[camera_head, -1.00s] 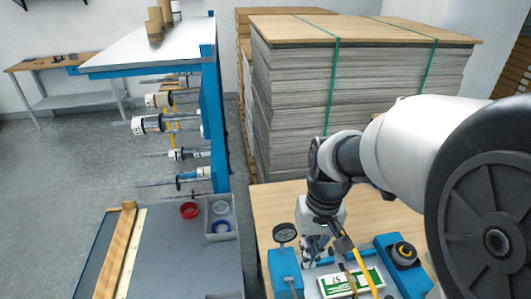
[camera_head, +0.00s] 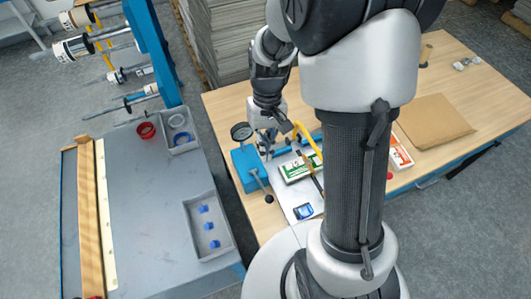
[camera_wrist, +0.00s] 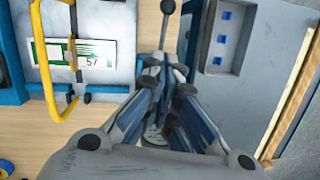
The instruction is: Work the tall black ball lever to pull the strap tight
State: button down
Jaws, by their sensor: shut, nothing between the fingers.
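The black ball lever (camera_head: 268,198) leans out from the blue block (camera_head: 247,166), which carries a round gauge (camera_head: 241,131). In the wrist view the lever's black ball (camera_wrist: 168,6) is at the top edge, its thin rod running down toward my fingertips. A dark strap (camera_wrist: 72,52) crosses a green and white pack (camera_wrist: 90,53) at the left. My gripper (camera_wrist: 153,58) is shut and empty, its tips close to the rod; I cannot tell if they touch. In the head view my gripper (camera_head: 268,148) is beside the blue block, partly hidden by my wrist.
A yellow bent handle (camera_wrist: 46,80) stands close beside the pack. The grey bench (camera_head: 150,215) on the left holds a tray with several blue pieces (camera_head: 207,226) and a red ring (camera_head: 147,130). The wooden table's right side is mostly clear around a brown sheet (camera_head: 435,122).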

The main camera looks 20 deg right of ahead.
jog(key=b, duration=0.2)
send_over(261, 185)
jog(key=w+d, duration=0.1)
jog(key=d, duration=0.1)
jog(key=w+d+x, duration=0.1)
jog(key=x, duration=0.7)
jog(key=shift+s+a+f+b, duration=0.15)
jog(key=shift+s+a+f, duration=0.15)
jog(key=shift+s+f, duration=0.25)
jog(key=shift+s+a+f+b, duration=0.15)
jog(key=shift+s+a+f, duration=0.15)
jog(key=shift+s, duration=0.45)
